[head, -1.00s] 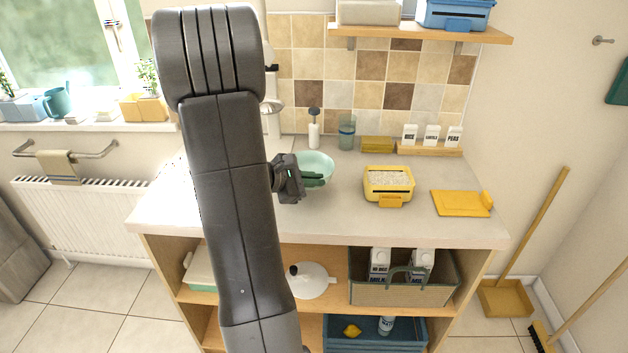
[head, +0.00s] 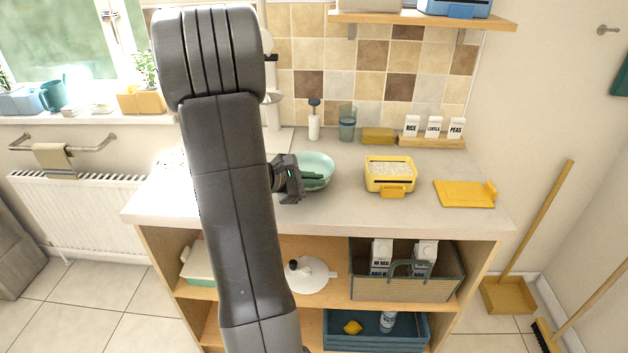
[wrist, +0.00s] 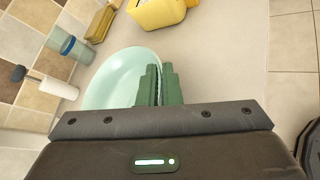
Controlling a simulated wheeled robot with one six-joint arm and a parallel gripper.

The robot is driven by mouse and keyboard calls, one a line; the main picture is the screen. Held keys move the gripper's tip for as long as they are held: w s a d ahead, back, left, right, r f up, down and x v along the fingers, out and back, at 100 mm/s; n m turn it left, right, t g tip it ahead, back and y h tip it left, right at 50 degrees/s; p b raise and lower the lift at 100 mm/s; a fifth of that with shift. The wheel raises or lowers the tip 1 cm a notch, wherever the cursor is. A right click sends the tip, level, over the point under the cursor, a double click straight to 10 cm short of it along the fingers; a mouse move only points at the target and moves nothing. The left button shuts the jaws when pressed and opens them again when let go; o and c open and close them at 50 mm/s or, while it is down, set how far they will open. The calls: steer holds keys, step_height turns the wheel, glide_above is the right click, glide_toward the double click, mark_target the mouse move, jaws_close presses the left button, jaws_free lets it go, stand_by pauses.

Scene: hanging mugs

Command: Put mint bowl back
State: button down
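The mint bowl (head: 318,161) is over the grey counter, near its middle left. It looks roughly upright, but I cannot tell how far it is above the counter. My gripper (head: 318,180) is at the bowl's near side, with its green fingers on the rim. In the wrist view the bowl (wrist: 115,75) lies beyond the fingers, and my gripper (wrist: 160,84) is shut with the bowl's edge between its two fingers. My arm hides part of the counter's left side.
A yellow container (head: 390,176) with white grains and a yellow board (head: 465,194) stand right of the bowl. Behind it are a brush (head: 314,122), a blue-green glass (head: 347,124) and a sponge (head: 378,136). The counter (head: 345,205) is clear in front. Shelves below hold crates.

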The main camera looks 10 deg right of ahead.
steer(key=shift+f, duration=0.25)
steer(key=c, duration=1.2)
jaws_free()
steer(key=shift+c, duration=0.2)
steer(key=v, duration=1.4)
steer(key=shift+d+f, duration=0.15)
steer(key=x, duration=1.3)
steer(key=shift+w+d, duration=0.15)
steer(key=shift+d, duration=0.2)
steer(key=shift+a, duration=0.1)
